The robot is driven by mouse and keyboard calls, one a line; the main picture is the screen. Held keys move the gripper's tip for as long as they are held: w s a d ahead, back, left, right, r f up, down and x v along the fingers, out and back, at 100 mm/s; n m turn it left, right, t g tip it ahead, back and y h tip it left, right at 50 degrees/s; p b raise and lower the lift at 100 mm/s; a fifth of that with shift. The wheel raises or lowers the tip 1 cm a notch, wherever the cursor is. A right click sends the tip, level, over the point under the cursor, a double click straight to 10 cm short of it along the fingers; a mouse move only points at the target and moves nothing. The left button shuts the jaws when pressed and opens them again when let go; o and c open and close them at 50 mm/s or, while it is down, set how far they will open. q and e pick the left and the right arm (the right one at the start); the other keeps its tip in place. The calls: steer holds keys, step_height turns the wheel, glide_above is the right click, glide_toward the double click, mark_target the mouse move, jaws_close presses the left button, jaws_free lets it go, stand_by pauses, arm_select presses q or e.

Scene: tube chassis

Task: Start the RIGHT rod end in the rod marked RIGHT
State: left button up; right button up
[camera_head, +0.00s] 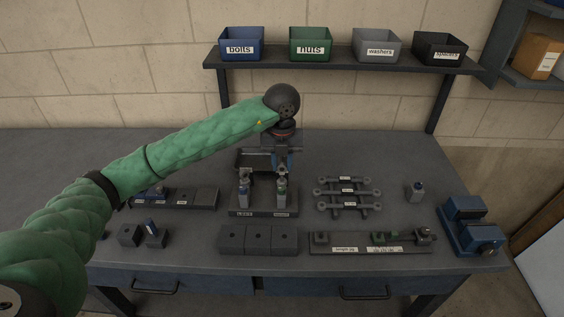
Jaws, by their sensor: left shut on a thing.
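A dark stand (263,212) at the middle of the bench holds two upright pieces, a left one (244,193) and a right one (281,195). Each has a small label below it, too small to read surely. My left gripper (282,172) points down over the right upright piece, its fingers near that piece's top. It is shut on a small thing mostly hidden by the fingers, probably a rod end. I cannot tell whether it touches the piece below. My right gripper is out of view.
Several rods with eyes (346,192) lie to the right, behind a long labelled fixture (340,244). Dark blocks (258,239) stand in front of the stand. A small bottle-like piece (417,190) and a blue vise (471,228) are at the right. Labelled bins (310,45) line the back shelf.

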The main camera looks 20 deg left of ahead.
arm_select(q)
steer(key=shift+f+b, duration=0.7)
steer(key=shift+f, duration=0.25)
steer(key=o, duration=1.1)
steer(key=shift+r, duration=0.1)
step_height(320, 180, up, 6)
steer(key=shift+r+b, duration=0.1)
steer(key=shift+b, duration=0.95)
steer(key=shift+r, duration=0.75)
